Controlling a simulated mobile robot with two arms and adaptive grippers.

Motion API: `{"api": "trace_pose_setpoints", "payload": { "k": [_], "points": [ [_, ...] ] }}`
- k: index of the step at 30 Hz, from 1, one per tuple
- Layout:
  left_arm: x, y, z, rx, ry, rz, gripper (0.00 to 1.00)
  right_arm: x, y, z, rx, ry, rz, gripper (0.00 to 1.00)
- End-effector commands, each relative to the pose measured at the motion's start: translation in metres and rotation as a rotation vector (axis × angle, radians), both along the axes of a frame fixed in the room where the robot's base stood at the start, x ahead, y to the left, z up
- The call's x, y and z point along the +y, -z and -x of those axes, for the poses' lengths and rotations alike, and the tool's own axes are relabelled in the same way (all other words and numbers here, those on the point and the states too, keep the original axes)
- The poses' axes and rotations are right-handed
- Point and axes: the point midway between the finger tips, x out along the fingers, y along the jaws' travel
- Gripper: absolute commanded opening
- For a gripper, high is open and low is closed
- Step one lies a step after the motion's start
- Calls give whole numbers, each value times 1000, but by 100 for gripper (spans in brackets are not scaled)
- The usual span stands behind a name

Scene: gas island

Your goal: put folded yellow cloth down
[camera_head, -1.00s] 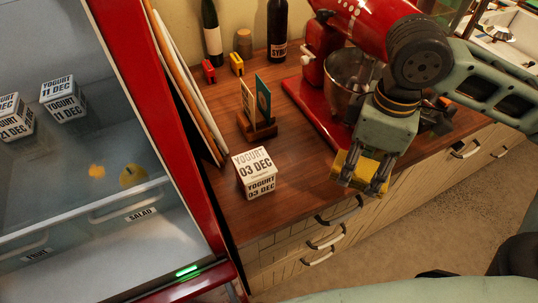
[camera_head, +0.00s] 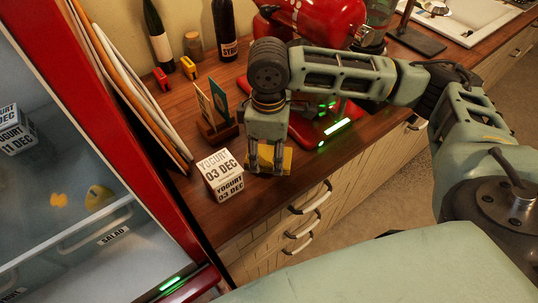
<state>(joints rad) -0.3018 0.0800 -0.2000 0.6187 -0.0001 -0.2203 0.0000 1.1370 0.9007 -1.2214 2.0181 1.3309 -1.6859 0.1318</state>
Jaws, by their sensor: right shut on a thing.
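The folded yellow cloth (camera_head: 286,161) is a small flat block at the wooden counter's front part. My right gripper (camera_head: 266,168) points down and is shut on it, covering its middle. The cloth is at or just above the counter top; I cannot tell whether it touches. It is just right of the white yogurt box (camera_head: 219,174) marked 03 DEC, with a small gap. My left gripper is not in view.
The counter (camera_head: 258,203) holds a card stand (camera_head: 213,128) behind the yogurt, leaning boards (camera_head: 135,95) at left, bottles (camera_head: 158,38) at the back and a red mixer (camera_head: 310,22) behind my arm. The open red fridge (camera_head: 150,170) with yogurts is at left.

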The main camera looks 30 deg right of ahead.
Motion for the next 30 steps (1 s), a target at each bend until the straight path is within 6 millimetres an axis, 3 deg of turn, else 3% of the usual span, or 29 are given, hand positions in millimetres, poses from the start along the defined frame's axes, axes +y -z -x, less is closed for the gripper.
{"api": "trace_pose_setpoints", "payload": {
  "k": [6, 17, 18, 24, 30],
  "points": [
    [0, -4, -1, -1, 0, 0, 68, -1, 23, 0, -1, 0, 1, 30],
    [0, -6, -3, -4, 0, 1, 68, 0, 26, 1, 1, 0, -1, 30],
    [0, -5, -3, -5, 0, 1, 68, 0, 26, 1, 0, 0, 0, 54],
    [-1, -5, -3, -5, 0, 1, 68, 0, 26, 1, 0, 0, 0, 70],
    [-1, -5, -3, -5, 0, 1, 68, 0, 26, 1, 0, 0, 0, 70]
  ]
}}
